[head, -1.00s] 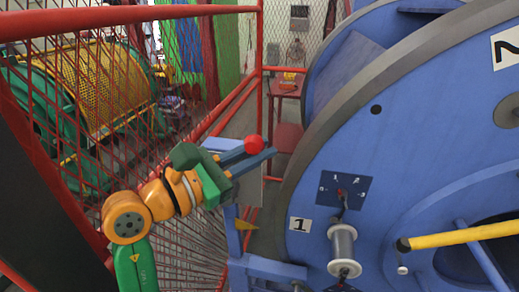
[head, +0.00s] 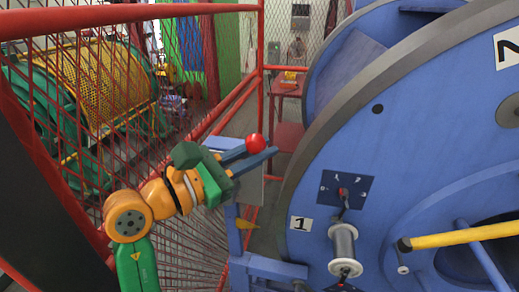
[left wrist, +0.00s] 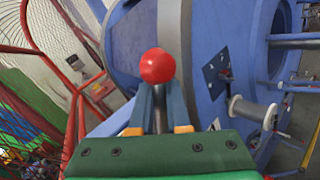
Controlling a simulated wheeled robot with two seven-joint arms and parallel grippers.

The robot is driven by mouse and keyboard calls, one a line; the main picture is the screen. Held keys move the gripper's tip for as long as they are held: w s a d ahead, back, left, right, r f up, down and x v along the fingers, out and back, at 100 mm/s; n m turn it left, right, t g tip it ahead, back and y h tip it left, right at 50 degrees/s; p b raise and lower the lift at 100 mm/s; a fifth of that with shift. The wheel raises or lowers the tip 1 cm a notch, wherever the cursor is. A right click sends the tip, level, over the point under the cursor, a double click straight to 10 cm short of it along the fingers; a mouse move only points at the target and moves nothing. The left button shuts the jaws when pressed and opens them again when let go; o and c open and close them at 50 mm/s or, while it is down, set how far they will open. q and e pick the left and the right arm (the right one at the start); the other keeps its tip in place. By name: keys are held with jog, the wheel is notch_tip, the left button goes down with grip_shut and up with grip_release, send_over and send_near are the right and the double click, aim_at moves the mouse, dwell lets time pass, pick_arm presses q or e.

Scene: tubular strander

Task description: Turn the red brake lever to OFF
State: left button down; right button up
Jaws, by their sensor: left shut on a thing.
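The brake lever's red ball knob (head: 255,143) shows at the fingertips of my left gripper (head: 251,156). In the left wrist view the red knob (left wrist: 157,66) stands just beyond the fingers, and its grey shaft (left wrist: 160,110) runs down between them. My left gripper (left wrist: 160,105) is shut on the lever's shaft below the knob. The lever's base and any OFF marking are hidden or cannot be made out. My right gripper is not in view.
The large blue strander wheel (head: 400,130) with a wire spool (head: 344,245) fills the right side. A red mesh fence (head: 215,45) stands close on the left. A yellow bar (head: 460,237) reaches in from the right. A red stand (head: 288,110) is behind.

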pick_arm(q)
jog(key=shift+f, duration=0.15)
jog(key=a+n+t+b, duration=0.1)
jog(key=w+a+r+n+h+b, duration=0.1)
jog(key=a+n, duration=0.1)
jog(key=a+n+t, duration=0.1)
jog(key=n, duration=0.1)
jog(key=shift+w+a+r+t+h+b, duration=0.25)
jog(key=shift+w+r+t+h+b, duration=0.05)
jog(key=shift+h+b, duration=0.1)
jog(key=shift+a+r, duration=0.2)
jog(key=shift+r, duration=0.05)
jog(key=c, duration=1)
grip_release()
jog(key=shift+w, duration=0.1)
jog(key=shift+o, duration=0.6)
jog(key=shift+w+d+f, duration=0.1)
jog(key=shift+w+d, duration=0.05)
jog(key=shift+w, duration=0.1)
jog(key=shift+s, duration=0.15)
